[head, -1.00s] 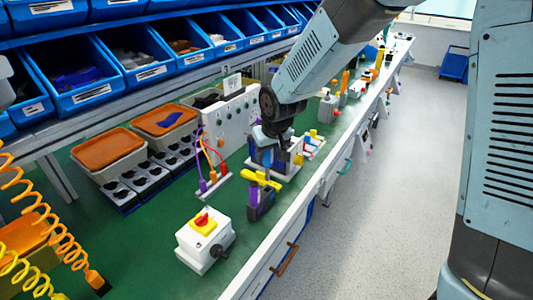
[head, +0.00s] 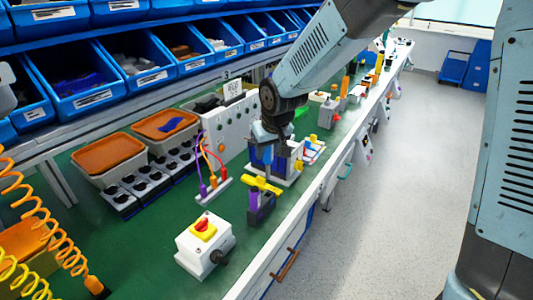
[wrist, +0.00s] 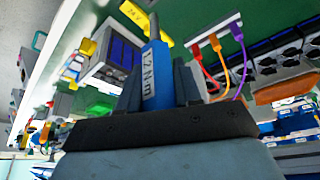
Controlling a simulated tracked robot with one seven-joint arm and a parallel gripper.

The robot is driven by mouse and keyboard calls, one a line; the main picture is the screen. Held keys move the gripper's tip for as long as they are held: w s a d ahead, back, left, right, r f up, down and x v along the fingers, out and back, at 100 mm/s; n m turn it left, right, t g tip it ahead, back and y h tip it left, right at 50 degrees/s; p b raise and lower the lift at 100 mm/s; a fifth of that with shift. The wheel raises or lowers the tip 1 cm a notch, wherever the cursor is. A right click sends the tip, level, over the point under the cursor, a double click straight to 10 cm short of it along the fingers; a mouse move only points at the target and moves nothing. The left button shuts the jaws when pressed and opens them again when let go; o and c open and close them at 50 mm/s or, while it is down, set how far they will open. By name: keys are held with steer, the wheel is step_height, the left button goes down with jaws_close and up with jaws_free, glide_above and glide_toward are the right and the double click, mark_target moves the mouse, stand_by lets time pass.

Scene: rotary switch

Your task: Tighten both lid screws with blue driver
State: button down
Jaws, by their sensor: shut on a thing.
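My gripper (wrist: 158,85) is shut on the blue driver (wrist: 155,68), which has a "1.2 Nm" label. The dark shaft points away from the wrist camera. The white switch box (head: 203,250) with a red and yellow rotary knob (head: 203,228) sits on the green bench nearer the head camera, apart from my gripper. Its lid screws are too small to tell.
The tool stand (head: 261,205) is between the switch box and my gripper. A white panel (head: 225,130) and a terminal strip (head: 214,191) with coloured cables stand left of the gripper. Blue bins (head: 92,90) line the shelf. Green bench around the switch box is mostly clear.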

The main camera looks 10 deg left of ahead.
steer(key=shift+r, duration=2.35)
